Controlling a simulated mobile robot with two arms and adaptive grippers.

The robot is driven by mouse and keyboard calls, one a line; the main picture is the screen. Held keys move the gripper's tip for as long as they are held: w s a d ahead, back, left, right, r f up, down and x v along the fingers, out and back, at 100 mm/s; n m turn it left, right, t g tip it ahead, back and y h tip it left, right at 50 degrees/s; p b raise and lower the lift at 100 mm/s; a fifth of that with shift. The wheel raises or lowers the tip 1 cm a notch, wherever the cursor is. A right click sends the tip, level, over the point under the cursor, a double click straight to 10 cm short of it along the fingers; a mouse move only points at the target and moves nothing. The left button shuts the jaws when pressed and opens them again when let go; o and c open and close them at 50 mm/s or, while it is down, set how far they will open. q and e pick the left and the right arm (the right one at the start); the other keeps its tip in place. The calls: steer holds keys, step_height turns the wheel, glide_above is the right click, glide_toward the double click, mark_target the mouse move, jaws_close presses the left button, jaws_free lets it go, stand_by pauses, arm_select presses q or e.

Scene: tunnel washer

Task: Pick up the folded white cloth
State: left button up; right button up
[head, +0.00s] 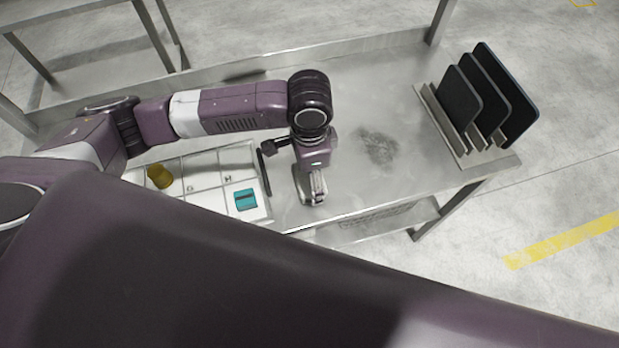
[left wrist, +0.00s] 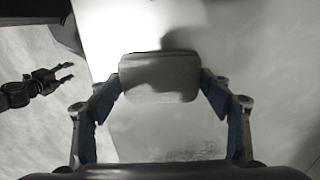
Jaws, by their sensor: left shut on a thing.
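The folded white cloth (left wrist: 150,70) is a pale, rounded pad between the fingertips of my left gripper (left wrist: 160,88) in the left wrist view. Both fingers touch its sides, and the gripper is shut on it. In the head view my left gripper (head: 316,196) points down over the metal table, just right of the compartment tray; the cloth is mostly hidden there. I cannot tell whether the cloth touches the table. My right gripper (left wrist: 66,73) shows small at the left of the left wrist view, its two fingers apart and empty.
The white tray (head: 215,181) has lettered compartments, with a yellow-brown piece (head: 160,176) and a teal piece (head: 245,199) in it. A rack (head: 437,115) holding dark upright panels stands at the table's right end. The metal table (head: 375,95) is clear between, with a dark smudge.

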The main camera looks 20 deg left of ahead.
arm_select(q)
steer(key=shift+c, duration=0.6)
steer(key=shift+r, duration=0.1)
steer(key=shift+r, duration=0.25)
step_height(320, 180, up, 19)
steer(key=shift+r+p, duration=0.2)
steer(key=shift+p, duration=0.2)
